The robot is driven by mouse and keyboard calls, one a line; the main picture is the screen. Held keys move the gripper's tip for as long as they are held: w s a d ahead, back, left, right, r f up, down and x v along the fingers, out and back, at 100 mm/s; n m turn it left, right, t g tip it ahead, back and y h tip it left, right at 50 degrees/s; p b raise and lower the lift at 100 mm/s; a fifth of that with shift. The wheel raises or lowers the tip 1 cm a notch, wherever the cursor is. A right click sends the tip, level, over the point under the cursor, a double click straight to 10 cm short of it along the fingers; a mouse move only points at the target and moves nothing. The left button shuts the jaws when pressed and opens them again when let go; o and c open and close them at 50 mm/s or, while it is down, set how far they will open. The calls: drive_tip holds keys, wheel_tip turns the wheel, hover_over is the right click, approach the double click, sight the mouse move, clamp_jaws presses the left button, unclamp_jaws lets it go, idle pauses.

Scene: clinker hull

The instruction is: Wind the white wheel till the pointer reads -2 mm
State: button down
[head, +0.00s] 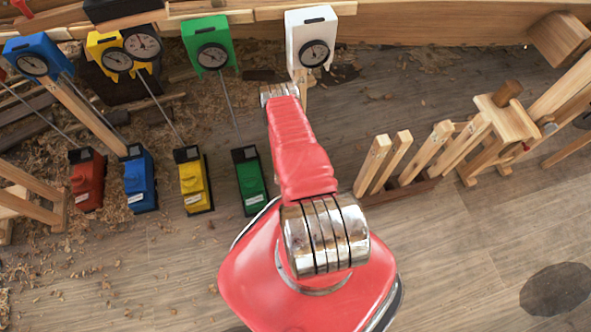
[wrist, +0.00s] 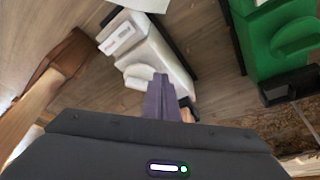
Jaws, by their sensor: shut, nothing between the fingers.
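In the wrist view a white box (wrist: 165,50) with a labelled end stands on the floor. Its white wheel (wrist: 137,74) sticks out on the near side. My gripper (wrist: 161,82) shows as shut purple fingers just right of the wheel, in front of the box; I cannot tell whether they touch it. In the head view my red arm hides the white box and the gripper. The white dial gauge (head: 311,42) stands behind the arm by the hull. Its dial faces me, but the pointer is too small to read.
Green (head: 251,181), yellow (head: 194,180), blue (head: 140,180) and red (head: 87,179) boxes stand to the left, several with matching gauges behind. The green box (wrist: 275,40) is close by in the wrist view. Wooden clamps (head: 420,153) stand right.

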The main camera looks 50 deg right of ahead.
drive_tip(key=shift+v, duration=2.6)
drive_tip(key=c, duration=2.5)
unclamp_jaws()
drive_tip(key=shift+w, duration=0.1)
drive_tip(key=shift+o, duration=0.7)
drive_tip(key=shift+d+r, duration=0.1)
drive_tip(key=shift+d, duration=0.05)
drive_tip(key=o, duration=0.6)
drive_tip(key=d+r, duration=0.1)
drive_tip(key=s+d+r+m, duration=0.1)
drive_tip(key=d, duration=0.1)
drive_tip(key=s+d+r+m, duration=0.1)
drive_tip(key=shift+s+d+g, duration=0.1)
drive_tip(key=shift+d+g, duration=0.15)
drive_tip(key=shift+g, duration=0.15)
drive_tip(key=o, duration=0.9)
drive_tip(key=shift+d+f, duration=0.1)
drive_tip(key=shift+f, duration=0.3)
drive_tip(key=shift+o, duration=0.3)
drive_tip(key=shift+d+f, duration=0.1)
drive_tip(key=shift+f, duration=0.2)
drive_tip(key=shift+x, duration=6.2)
drive_tip(key=shift+d, duration=0.1)
drive_tip(key=shift+c, duration=0.5)
